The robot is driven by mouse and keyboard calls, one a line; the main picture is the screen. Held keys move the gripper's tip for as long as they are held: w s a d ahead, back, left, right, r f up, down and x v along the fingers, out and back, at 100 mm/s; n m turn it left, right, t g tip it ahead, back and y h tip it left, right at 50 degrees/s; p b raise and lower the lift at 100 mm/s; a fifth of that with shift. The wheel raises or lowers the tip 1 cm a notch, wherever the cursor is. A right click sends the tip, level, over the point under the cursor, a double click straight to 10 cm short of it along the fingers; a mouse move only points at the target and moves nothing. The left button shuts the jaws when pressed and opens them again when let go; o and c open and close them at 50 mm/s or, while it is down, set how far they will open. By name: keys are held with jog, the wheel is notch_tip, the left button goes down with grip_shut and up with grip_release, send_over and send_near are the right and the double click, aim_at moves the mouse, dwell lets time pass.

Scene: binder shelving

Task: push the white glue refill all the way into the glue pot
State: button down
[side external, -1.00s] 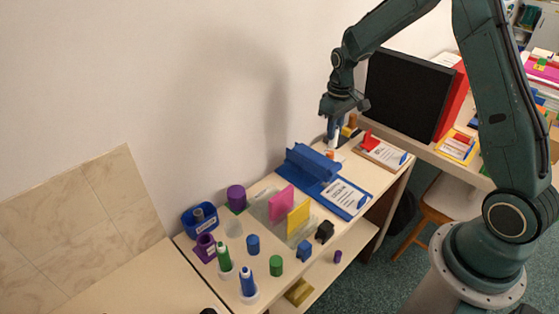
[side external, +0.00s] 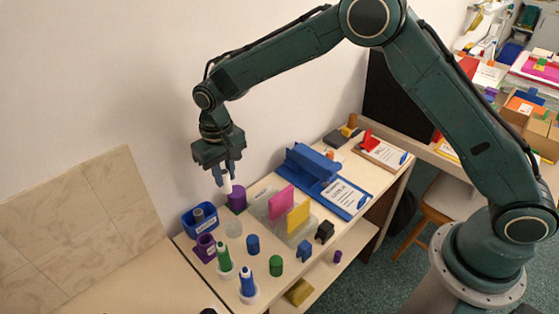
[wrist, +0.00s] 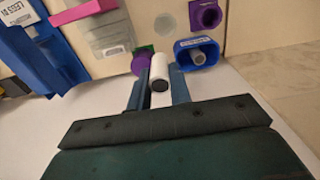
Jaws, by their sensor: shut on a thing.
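The white glue refill (side external: 227,185) is a small white cylinder gripped between the fingers of my gripper (side external: 224,176), pointing down. In the wrist view the refill (wrist: 160,68) shows between the two fingers of my gripper (wrist: 160,84), with its dark round end towards the camera. A purple pot with a round dark opening, seemingly the glue pot (side external: 205,246), stands at the table's near left; its opening also shows in the wrist view (wrist: 207,15). The refill is in the air, apart from this pot, near the solid purple cylinder (side external: 236,198).
A blue bin (side external: 195,226) holding a grey cylinder stands beside the pot. Green (side external: 224,257) and blue (side external: 247,282) bottles stand in front. Pink (side external: 282,203) and yellow (side external: 299,217) cards stand upright to the right. The wall is close behind.

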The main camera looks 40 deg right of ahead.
jog(key=s+a, duration=0.3)
jog(key=a, duration=0.7)
jog(key=shift+w+f, duration=0.2)
jog(key=shift+f, duration=2.35)
jog(key=shift+f, duration=0.15)
jog(key=shift+f, duration=0.35)
jog(key=shift+f, duration=2.25)
jog(key=shift+r, duration=0.2)
jog(key=shift+r, duration=1.95)
jog(key=shift+r, duration=0.2)
